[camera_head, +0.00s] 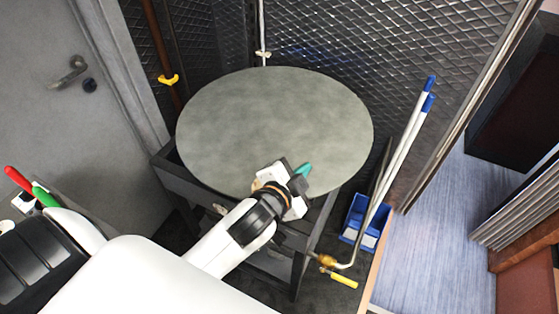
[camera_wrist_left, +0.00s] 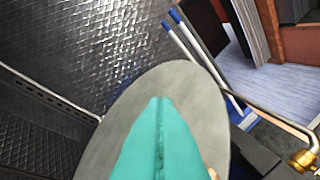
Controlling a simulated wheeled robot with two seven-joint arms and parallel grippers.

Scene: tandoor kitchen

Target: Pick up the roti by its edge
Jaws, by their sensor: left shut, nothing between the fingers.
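A large round grey griddle plate (camera_head: 270,115) lies flat on a dark metal stand in the head view. My left gripper (camera_head: 303,171) is over its near right edge, with its teal fingers together and nothing between them. In the left wrist view the shut teal fingers (camera_wrist_left: 160,105) point across the grey plate (camera_wrist_left: 190,85). No roti shows clearly in either view. A small tan patch (camera_wrist_left: 211,173) shows beside the fingers in the left wrist view; I cannot tell whether it is the roti's edge. My gripper and wrist hide part of the plate's near rim. My right gripper is not in view.
Two white poles with blue tips (camera_head: 410,140) lean at the right, beside a blue bin (camera_head: 366,222). A pipe with a yellow-handled valve (camera_head: 343,279) is near the stand's front right. A quilted metal wall (camera_head: 370,45) stands behind the plate. The plate's middle is bare.

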